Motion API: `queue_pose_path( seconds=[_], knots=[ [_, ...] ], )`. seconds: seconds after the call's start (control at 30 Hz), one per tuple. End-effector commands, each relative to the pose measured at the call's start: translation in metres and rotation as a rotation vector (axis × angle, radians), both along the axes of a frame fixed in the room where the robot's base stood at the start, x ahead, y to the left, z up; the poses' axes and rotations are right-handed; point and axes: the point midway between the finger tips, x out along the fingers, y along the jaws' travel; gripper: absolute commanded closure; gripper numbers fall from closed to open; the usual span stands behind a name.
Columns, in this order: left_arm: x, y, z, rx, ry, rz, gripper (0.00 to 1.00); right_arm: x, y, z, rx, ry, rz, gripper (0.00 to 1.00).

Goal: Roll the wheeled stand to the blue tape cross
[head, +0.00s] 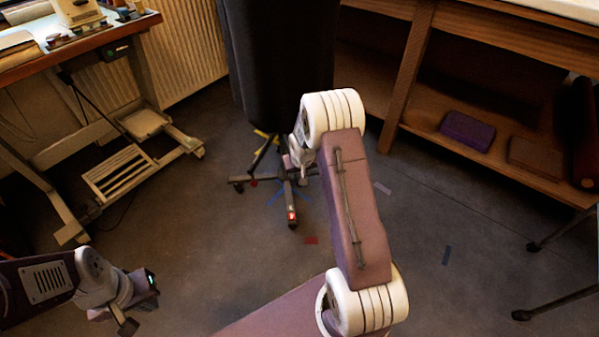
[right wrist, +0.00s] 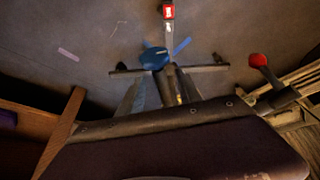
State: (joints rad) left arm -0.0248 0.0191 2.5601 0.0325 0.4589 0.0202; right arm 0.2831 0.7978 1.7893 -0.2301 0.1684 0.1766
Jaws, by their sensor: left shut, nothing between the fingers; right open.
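The wheeled stand (head: 278,65) is a tall dark form on a low base with several castered legs, one with a red-marked end. The blue tape cross (head: 273,199) lies on the floor under the base, partly hidden by the legs. In the right wrist view a blue strip of the cross (right wrist: 183,46) shows beside the base leg (right wrist: 168,30). My right gripper (head: 292,170) is open, low beside the stand; I cannot tell whether it touches it. My left gripper (head: 138,306) is shut and empty, far from the stand at the lower left.
A workbench (head: 75,50) stands at the left, with a radiator (head: 185,45) behind. A wooden shelf (head: 400,75) with a purple box (head: 467,131) stands at the right.

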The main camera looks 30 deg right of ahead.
Motion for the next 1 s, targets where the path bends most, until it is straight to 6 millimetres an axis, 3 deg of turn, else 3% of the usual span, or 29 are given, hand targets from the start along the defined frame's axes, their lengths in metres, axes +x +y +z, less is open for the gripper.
queue_pose_path(
  seconds=[0.03, 0.1, 0.3, 0.93, 1.0],
  knots=[
    [0.000, 0.000, 0.015, 0.000, 0.000, 0.000, 1.00, -0.004, 0.002, 0.019, 0.000, -0.002, 0.000, 0.59],
    [0.000, 0.000, 0.024, 0.000, 0.000, 0.000, 1.00, -0.010, 0.004, 0.035, 0.000, -0.001, 0.000, 0.59],
    [0.000, 0.000, 0.041, 0.000, 0.000, 0.000, 1.00, -0.023, 0.010, 0.066, 0.000, 0.000, 0.001, 0.59],
    [0.000, 0.000, 0.042, 0.000, 0.000, 0.000, 1.00, -0.027, 0.013, 0.072, 0.001, 0.001, 0.004, 0.59],
    [0.000, 0.000, 0.044, 0.000, 0.000, 0.000, 1.00, -0.020, 0.021, 0.083, -0.005, -0.020, 0.025, 0.59]
  ],
)
